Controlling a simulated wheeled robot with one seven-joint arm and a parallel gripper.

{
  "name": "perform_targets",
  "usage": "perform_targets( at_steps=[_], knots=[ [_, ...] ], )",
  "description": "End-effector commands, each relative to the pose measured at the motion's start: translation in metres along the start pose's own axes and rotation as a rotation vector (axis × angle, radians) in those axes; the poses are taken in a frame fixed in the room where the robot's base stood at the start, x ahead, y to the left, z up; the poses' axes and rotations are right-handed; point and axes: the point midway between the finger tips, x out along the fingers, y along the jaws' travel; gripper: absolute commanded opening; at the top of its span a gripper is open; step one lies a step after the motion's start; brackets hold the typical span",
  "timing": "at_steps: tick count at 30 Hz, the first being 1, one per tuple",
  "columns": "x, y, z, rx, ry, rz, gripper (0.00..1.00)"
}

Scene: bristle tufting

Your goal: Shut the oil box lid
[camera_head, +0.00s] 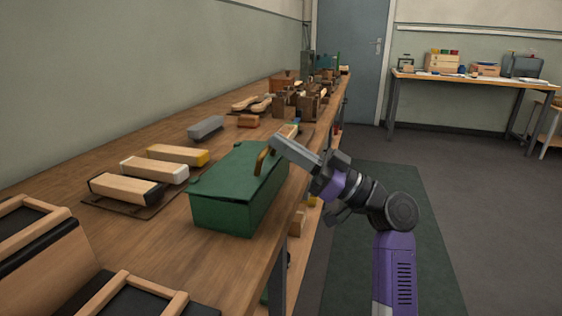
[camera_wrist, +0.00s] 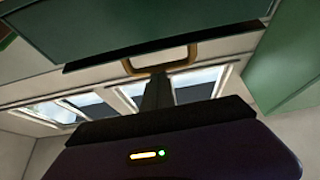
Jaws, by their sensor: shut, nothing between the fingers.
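The green oil box (camera_head: 222,214) stands on the wooden workbench near its right edge. Its green lid (camera_head: 232,168) lies over the top, looking nearly flat; I cannot tell whether a small gap is left. A brass handle (camera_head: 262,160) is on the lid's right side. My gripper (camera_head: 273,143) is shut and empty, its tips right beside the handle's upper end. In the wrist view the handle (camera_wrist: 160,60) shows just beyond my fingers (camera_wrist: 157,84), below a dark green panel (camera_wrist: 140,25). Whether the fingers touch the handle is unclear.
Several brush blocks (camera_head: 178,155) lie on a dark mat left of the box. A grey block (camera_head: 206,127) lies behind them. Wooden-framed trays (camera_head: 130,296) stand at the front left. More tools crowd the bench's far end. The floor (camera_head: 480,210) to the right is clear.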

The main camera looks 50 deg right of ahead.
Motion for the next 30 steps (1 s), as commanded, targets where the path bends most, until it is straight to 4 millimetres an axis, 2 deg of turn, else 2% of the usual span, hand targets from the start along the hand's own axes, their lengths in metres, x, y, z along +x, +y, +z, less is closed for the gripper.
perform_targets(
  at_steps=[1, 4, 30],
  knots=[
    [-0.0043, -0.0003, 0.007, -0.001, 0.012, -0.001, 0.0],
    [-0.0061, -0.0003, 0.0078, 0.0, 0.035, 0.0, 0.0],
    [-0.0052, -0.0003, 0.0053, -0.001, 0.07, 0.0, 0.0]
  ],
)
